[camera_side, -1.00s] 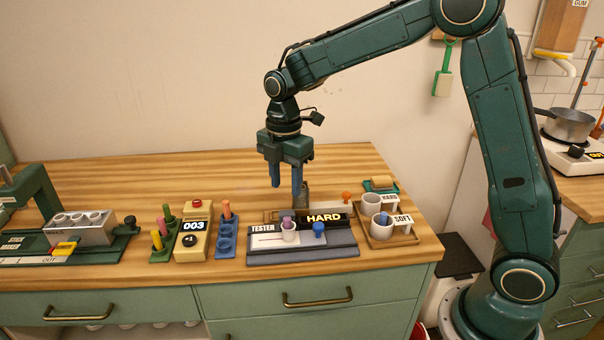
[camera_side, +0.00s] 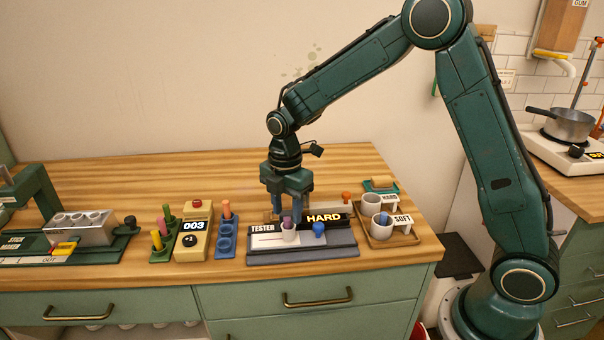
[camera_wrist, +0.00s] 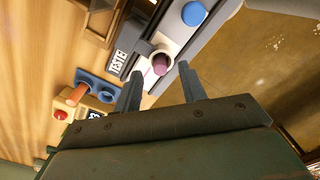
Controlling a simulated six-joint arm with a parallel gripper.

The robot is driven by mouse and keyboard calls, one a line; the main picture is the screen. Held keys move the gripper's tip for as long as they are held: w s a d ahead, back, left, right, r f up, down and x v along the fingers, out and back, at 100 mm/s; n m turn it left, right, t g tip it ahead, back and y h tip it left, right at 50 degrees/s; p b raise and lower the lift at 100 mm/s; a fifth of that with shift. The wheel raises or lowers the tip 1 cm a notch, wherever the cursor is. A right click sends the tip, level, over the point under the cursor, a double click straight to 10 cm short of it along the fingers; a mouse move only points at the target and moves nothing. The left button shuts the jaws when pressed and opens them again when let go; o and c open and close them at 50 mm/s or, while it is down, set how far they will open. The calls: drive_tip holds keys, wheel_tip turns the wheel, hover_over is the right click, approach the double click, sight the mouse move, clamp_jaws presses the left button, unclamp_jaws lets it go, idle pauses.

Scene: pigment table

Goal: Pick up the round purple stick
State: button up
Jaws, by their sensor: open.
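The round purple stick (camera_side: 287,222) stands in a small white cup (camera_side: 289,237) on the tester (camera_side: 330,252). In the wrist view its round purple end (camera_wrist: 160,65) shows inside the cup's rim. My gripper (camera_side: 285,212) is open and empty, low over the stick. Its two blue-grey fingers (camera_wrist: 159,84) show on either side of the stick's line in the wrist view. I cannot tell whether either finger touches the stick or the cup.
The HARD sign (camera_side: 325,217) and a blue knob (camera_side: 319,229) are close to the right. A tray (camera_side: 401,240) with white cups and a SOFT label stands further right. The blue rack (camera_side: 225,252) holding an orange stick and the yellow counter box (camera_side: 193,253) are left.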

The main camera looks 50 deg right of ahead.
drive_tip(key=shift+f, duration=0.45)
clamp_jaws()
